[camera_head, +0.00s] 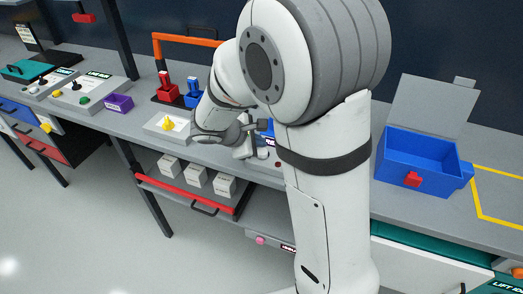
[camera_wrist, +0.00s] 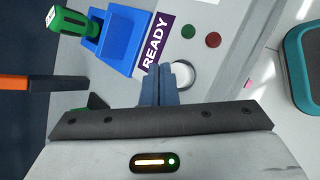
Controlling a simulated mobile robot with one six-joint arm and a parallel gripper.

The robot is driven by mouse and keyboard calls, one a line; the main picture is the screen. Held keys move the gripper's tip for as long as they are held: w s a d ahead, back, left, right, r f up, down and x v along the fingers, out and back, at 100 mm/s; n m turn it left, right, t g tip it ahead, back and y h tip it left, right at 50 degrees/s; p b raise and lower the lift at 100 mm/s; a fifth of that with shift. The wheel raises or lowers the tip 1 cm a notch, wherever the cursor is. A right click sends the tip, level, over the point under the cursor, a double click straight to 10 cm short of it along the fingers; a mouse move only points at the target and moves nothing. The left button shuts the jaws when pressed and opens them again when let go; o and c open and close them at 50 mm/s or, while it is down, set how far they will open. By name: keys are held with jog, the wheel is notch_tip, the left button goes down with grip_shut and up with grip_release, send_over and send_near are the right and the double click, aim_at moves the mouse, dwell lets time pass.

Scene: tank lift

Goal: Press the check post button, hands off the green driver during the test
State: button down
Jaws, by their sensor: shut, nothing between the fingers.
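In the wrist view, my gripper (camera_wrist: 160,72) is shut and empty, its fingertips right beside a round white button (camera_wrist: 182,75) on the grey check post (camera_wrist: 225,20). I cannot tell whether the fingertips touch it. The green driver (camera_wrist: 76,24) rests with its shaft end in a blue holder (camera_wrist: 126,38) on the post, apart from my fingers. A purple label (camera_wrist: 155,45) reads READY, near a dark green lamp (camera_wrist: 188,31) and a dark red lamp (camera_wrist: 213,40). In the head view my gripper (camera_head: 244,150) is low over the bench, and my arm hides most of the post.
An orange bar (camera_wrist: 28,83) shows at the left of the wrist view, and a teal-rimmed item (camera_wrist: 298,65) at the right. In the head view a yellow knob (camera_head: 168,124) on a pale plate and red and blue holders stand left of my gripper. An open blue box (camera_head: 415,155) stands right.

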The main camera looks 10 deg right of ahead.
aim_at(259, 153)
jog(key=shift+f, duration=0.1)
jog(key=shift+s+f+b, duration=0.1)
jog(key=shift+f+b, duration=0.2)
jog(key=shift+b, duration=0.15)
jog(key=shift+f+b, duration=0.5)
jog(key=shift+b, duration=0.05)
dwell(0.5)
jog(key=shift+r, duration=0.1)
jog(key=shift+r+p, duration=0.65)
jog(key=shift+r, duration=0.15)
jog(key=shift+r+p, duration=1.9)
jog(key=shift+r, duration=0.7)
jog(key=shift+f, duration=0.1)
